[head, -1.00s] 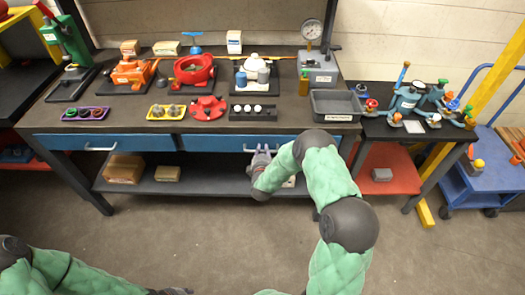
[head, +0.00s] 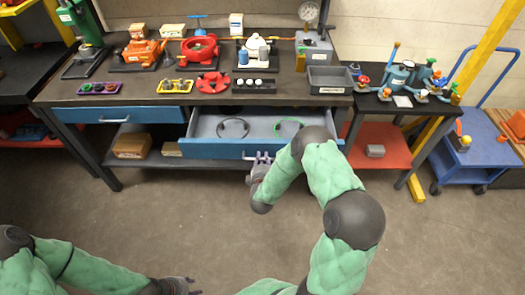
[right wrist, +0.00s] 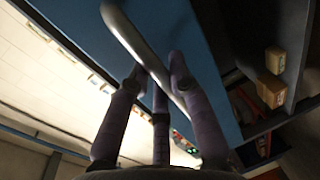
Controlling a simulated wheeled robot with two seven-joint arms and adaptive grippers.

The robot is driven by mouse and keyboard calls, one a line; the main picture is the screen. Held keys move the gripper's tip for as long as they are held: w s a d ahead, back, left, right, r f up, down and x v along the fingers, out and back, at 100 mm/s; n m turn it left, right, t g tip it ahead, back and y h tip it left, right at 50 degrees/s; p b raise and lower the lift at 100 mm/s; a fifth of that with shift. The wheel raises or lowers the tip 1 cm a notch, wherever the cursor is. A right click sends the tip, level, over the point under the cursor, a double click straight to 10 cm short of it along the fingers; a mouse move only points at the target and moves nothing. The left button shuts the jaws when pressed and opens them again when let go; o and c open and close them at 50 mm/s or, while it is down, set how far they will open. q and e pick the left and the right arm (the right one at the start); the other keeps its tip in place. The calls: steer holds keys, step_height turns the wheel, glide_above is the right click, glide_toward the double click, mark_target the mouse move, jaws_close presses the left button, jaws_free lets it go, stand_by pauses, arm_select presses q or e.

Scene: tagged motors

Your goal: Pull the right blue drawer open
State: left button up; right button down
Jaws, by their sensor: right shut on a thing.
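The right blue drawer (head: 212,149) is pulled out from the workbench, showing its grey inside. Its metal handle (right wrist: 128,32) runs between my fingers in the right wrist view. My right gripper (head: 262,160) is at the drawer front, shut on the handle; it also shows in the right wrist view (right wrist: 157,82).
In the drawer lie a dark ring (head: 233,127) and a green ring (head: 289,125). The left blue drawer (head: 150,115) is closed. A grey bin (head: 330,86) and motor parts stand on the benchtop. The floor before the bench is clear. A blue cart (head: 475,160) stands right.

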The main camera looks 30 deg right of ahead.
steer(key=f+v, duration=0.1)
steer(key=v, duration=0.5)
steer(key=shift+s+a+f+p, duration=0.2)
steer(key=shift+s+a+p, duration=0.1)
steer(key=shift+s+p, duration=0.15)
steer(key=c, duration=1.1)
jaws_free()
steer(key=shift+w, duration=0.1)
steer(key=v, duration=1.2)
